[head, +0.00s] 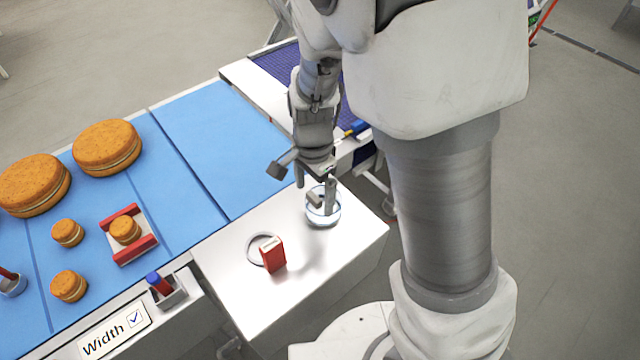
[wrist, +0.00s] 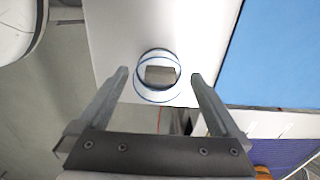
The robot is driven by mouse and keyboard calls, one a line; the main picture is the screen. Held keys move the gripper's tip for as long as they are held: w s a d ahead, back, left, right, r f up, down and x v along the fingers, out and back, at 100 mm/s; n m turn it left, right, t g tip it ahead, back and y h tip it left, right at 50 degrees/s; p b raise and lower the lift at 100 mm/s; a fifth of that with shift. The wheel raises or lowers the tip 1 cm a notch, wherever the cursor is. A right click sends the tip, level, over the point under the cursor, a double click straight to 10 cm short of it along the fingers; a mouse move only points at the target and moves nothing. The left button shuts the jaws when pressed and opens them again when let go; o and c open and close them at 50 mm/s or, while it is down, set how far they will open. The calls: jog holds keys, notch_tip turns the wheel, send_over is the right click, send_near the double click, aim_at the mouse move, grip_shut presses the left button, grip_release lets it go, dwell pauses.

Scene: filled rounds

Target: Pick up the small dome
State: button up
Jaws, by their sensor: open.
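The small dome (head: 323,219) is a clear round piece with blue-edged rims on the white table. It also shows in the wrist view (wrist: 150,97), with a grey block at its middle; I cannot tell whether the block is its knob or lies inside. My gripper (head: 322,197) points down over the dome and partly hides it in the head view. In the wrist view my gripper (wrist: 158,76) is open, with one finger on each side of the dome. Gaps show between the fingers and the dome there. Height and contact are unclear.
A red box (head: 273,256) and a pale ring (head: 255,250) lie nearby on the white table (head: 235,310). To the left, a blue mat (head: 190,185) carries several orange filled rounds and a red holder (head: 144,249). The table's right edge is close to the dome.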

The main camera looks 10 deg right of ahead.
aim_at(314, 205)
notch_tip(314, 205, down, 5)
jog(key=shift+r, duration=0.1)
jog(key=shift+c, duration=0.3)
jog(key=c, duration=0.9)
jog(key=shift+c, duration=0.2)
jog(key=shift+r, duration=0.45)
notch_tip(314, 205, up, 4)
jog(key=shift+f, duration=0.2)
jog(key=s+d+r, duration=0.6)
jog(key=s+d, duration=0.1)
jog(key=d, duration=0.2)
jog(key=shift+s+r, duration=0.2)
jog(key=shift+r, duration=0.05)
